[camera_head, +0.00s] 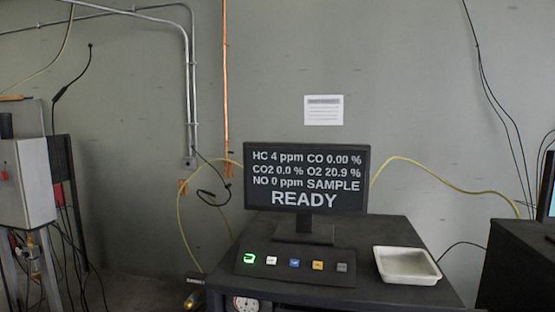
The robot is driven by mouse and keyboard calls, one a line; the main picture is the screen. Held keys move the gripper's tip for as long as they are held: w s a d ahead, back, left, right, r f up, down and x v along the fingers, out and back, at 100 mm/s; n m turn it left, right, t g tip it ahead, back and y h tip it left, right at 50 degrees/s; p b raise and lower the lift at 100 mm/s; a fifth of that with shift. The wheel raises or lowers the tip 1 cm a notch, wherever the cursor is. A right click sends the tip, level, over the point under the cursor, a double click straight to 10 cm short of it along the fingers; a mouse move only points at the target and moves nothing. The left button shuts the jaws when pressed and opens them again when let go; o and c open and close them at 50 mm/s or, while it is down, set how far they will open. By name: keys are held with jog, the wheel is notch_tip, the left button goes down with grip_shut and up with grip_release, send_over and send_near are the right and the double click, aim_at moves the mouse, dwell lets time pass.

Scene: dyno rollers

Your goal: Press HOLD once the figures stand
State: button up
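A black monitor (306,180) stands on a dark cabinet. Its screen reads HC 4 ppm, CO 0.00 %, CO2 0.0 %, O2 20.9 %, NO 0 ppm, SAMPLE, READY. In front of it lies a sloped black button panel (296,277) with a row of several buttons: a green-lit one (249,257), a white one (271,260), a blue one (294,263), an amber one (317,265) and a grey one (342,267). The button labels are too small to read, so I cannot tell which is HOLD. My gripper is not in view.
A white tray (434,279) sits on the dark cabinet (376,233), right of the panel. A yellow hose (437,172) runs behind the monitor. A grey box (24,183) on a stand is at left. A second dark cabinet (515,262) stands at right.

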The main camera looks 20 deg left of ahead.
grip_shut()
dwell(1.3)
